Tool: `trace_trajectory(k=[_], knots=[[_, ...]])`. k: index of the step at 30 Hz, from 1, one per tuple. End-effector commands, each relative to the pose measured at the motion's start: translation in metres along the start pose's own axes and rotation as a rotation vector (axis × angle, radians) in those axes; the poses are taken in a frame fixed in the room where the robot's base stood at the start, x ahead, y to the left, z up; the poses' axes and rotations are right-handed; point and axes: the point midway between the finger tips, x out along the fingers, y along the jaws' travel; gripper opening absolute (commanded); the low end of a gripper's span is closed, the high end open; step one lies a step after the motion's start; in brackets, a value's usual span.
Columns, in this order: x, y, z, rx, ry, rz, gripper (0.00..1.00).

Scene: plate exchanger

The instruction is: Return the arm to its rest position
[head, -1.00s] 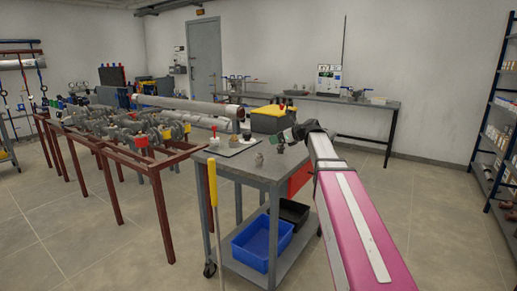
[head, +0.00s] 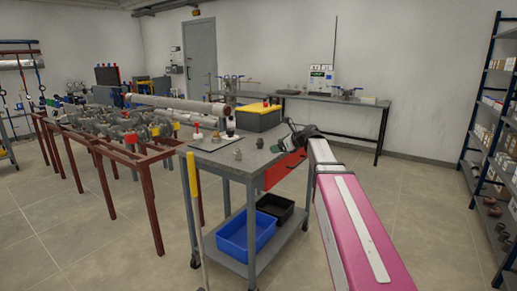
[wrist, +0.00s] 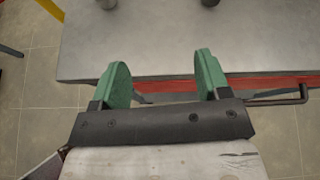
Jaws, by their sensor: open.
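My gripper (wrist: 161,80) is open in the wrist view, with its two green fingers apart and nothing between them. It is at the front edge of a grey cart top (wrist: 160,40), above the red drawer front (wrist: 265,88). In the head view my gripper (head: 284,142) is small and dark at the end of my pink and white arm, by the right end of the cart (head: 215,157). Whether the fingers touch the cart cannot be told.
Small fittings (head: 238,154) stand on the cart top. A blue bin (head: 245,236) and a black bin (head: 275,207) sit on its lower shelf. A yellow pole (head: 192,180) stands in front. Red pipe racks (head: 150,195) are left, shelving (head: 485,130) right. Floor on the right is clear.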

Motion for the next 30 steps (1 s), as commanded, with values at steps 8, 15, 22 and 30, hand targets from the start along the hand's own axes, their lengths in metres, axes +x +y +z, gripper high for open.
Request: trace_trajectory(k=[8,15,22,30], knots=[[0.008,0.028,-0.057,-0.215,0.122,0.028,0.69],[0.013,0.068,-0.133,-0.523,0.285,0.12,0.69],[0.001,0.135,-0.245,-1.008,0.49,0.383,0.69],[-0.037,0.21,-0.35,-1.528,0.585,0.848,0.69]])
